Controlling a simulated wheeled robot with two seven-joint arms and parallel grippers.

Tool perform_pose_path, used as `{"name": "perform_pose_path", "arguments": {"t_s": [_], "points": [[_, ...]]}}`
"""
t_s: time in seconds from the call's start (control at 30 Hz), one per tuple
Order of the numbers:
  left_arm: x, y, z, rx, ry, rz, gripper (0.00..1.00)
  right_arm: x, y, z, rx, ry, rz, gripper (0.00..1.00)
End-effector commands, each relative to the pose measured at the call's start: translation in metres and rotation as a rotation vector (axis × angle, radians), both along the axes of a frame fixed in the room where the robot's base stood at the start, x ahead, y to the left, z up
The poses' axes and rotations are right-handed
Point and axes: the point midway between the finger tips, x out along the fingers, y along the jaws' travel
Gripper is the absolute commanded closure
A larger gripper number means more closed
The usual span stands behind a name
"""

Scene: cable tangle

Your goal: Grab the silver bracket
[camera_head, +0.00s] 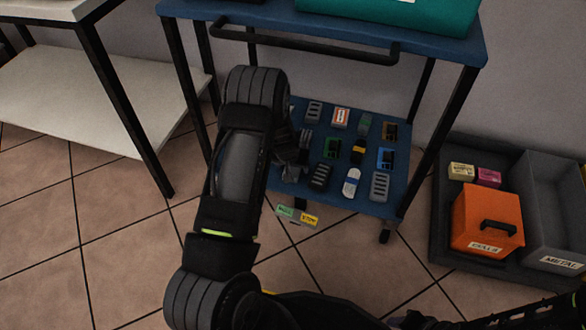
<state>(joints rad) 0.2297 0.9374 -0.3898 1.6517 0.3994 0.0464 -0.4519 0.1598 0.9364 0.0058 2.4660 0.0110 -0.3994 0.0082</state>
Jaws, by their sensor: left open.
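My left gripper (301,152) is over the left part of the blue lower shelf (339,205) of a cart, open, with its fingers partly hidden by my own dark wrist. Small parts lie in rows on this shelf. Several are grey: a slotted piece (314,111) at the back, a slotted piece (380,186) at the front right, and a grey piece (290,173) just below the gripper, partly covered. I cannot tell for certain which one is the silver bracket. No part is visibly held. My right gripper is not in view.
The cart's blue top (330,24) with a handle bar (300,45) overhangs the shelf. Black legs (440,140) flank it. A grey divided tray (553,200) with an orange box (487,220) stands right. A white table (90,95) is left. Tiled floor lies clear between.

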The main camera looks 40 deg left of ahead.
Motion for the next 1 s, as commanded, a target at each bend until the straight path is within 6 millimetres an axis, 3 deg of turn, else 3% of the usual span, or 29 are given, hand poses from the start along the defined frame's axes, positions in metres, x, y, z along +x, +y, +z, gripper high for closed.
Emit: {"name": "perform_pose_path", "arguments": {"t_s": [0.17, 1.0], "points": [[0.0000, 0.0000, -0.0025, 0.000, 0.000, 0.000, 0.27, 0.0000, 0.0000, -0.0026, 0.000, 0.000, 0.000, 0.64], [-0.0001, 0.0000, -0.0017, 0.000, 0.000, 0.000, 0.96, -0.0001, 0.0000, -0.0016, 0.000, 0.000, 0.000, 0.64]]}}
